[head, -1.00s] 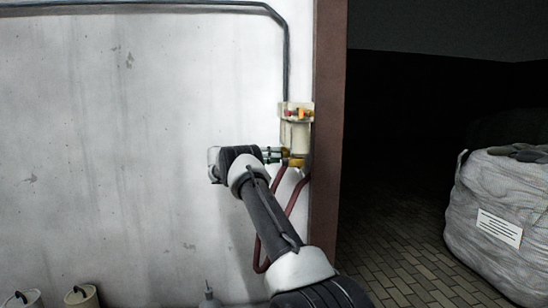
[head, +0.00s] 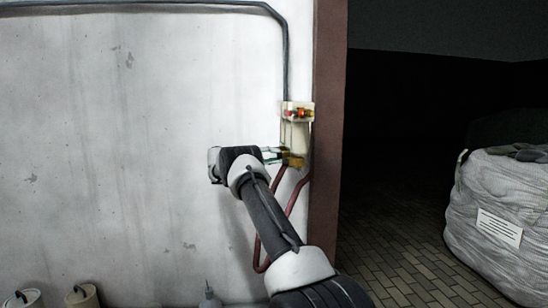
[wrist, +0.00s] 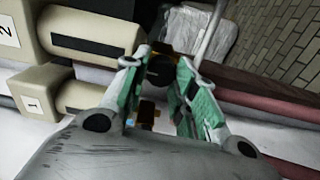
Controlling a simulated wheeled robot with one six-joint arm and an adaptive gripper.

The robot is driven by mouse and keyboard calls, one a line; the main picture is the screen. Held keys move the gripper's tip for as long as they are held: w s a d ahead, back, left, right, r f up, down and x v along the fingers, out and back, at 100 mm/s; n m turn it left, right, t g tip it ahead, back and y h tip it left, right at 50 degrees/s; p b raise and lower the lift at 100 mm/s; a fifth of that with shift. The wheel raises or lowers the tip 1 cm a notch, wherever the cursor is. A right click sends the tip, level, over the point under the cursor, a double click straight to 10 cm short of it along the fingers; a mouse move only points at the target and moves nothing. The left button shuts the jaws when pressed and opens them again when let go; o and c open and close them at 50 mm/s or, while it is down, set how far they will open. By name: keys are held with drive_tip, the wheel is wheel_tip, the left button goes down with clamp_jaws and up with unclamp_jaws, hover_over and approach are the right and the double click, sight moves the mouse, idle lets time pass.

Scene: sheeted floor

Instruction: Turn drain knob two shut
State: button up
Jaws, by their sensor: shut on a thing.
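My gripper (wrist: 161,64) has its green-padded fingers closed on a dark round knob with brass-coloured metal, drain knob two (wrist: 159,72). The knob sits at the end of the cream bowl (wrist: 95,35) of the unit labelled 2 (wrist: 8,30). The fingers partly hide it, so its turn angle cannot be read. Another dark and brass knob (wrist: 147,112) lies below, by the unit labelled 1 (wrist: 34,105), outside the grip. In the head view my gripper (head: 281,156) reaches the brass fitting under the cream wall unit (head: 300,133) from the left.
Dark red hoses (head: 262,262) hang below the unit. A brown door frame (head: 330,150) stands just right of it. A large white bag (head: 490,225) stands on the brick floor further right. Cream canisters (head: 82,297) stand low at the left. The wall left of my arm is clear.

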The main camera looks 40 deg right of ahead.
drive_tip(key=shift+n, duration=0.4)
drive_tip(key=o, duration=1)
drive_tip(key=shift+v, duration=3.75)
drive_tip(key=shift+a, duration=0.1)
